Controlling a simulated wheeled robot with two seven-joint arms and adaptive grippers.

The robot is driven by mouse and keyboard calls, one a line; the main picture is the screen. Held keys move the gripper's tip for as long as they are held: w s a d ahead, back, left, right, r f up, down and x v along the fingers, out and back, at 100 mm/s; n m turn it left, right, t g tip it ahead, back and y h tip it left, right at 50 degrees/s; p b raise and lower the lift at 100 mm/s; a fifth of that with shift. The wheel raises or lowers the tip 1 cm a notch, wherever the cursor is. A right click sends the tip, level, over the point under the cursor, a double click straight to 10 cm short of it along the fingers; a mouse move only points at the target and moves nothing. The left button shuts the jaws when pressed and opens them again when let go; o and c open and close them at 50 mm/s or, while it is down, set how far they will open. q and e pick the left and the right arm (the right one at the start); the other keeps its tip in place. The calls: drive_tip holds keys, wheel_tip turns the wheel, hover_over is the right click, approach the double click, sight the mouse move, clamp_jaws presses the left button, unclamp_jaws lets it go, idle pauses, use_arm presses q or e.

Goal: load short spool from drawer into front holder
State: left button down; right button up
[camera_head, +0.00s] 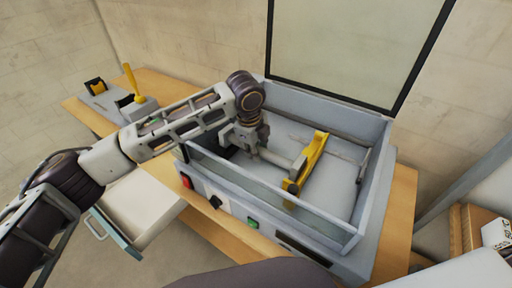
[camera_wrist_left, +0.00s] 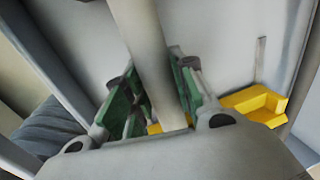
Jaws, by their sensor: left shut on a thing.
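My left gripper (camera_head: 262,150) is inside the laminator's open-topped body and is shut on the short spool (camera_head: 278,160). The spool is a pale, plain cylinder; in the left wrist view (camera_wrist_left: 143,45) it runs between the green-padded fingers (camera_wrist_left: 152,95). In the head view its far end lies close to a yellow holder (camera_head: 308,162); I cannot tell whether it touches or is seated. Part of the yellow holder also shows in the left wrist view (camera_wrist_left: 255,103), beside the right finger. The drawer (camera_head: 140,205) stands pulled out at the front left and looks empty. My right gripper is out of view.
The laminator's grey walls (camera_head: 335,100) surround the left gripper, with a clear panel (camera_head: 270,185) along the front. A red switch (camera_head: 187,181) and a green button (camera_head: 252,222) are on its front. A device with a yellow lever (camera_head: 132,82) stands at the table's left.

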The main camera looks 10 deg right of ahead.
use_arm(q)
drive_tip(key=c, duration=1.2)
unclamp_jaws()
drive_tip(key=shift+o, duration=0.2)
drive_tip(key=shift+r, duration=0.1)
drive_tip(key=shift+r+b, duration=0.35)
drive_tip(key=shift+r, duration=0.25)
wheel_tip(320, 180, up, 12)
drive_tip(key=s+a, duration=0.1)
drive_tip(key=shift+s+a+f+b, duration=0.2)
drive_tip(key=shift+s+a+b, duration=0.15)
drive_tip(key=shift+f, duration=0.1)
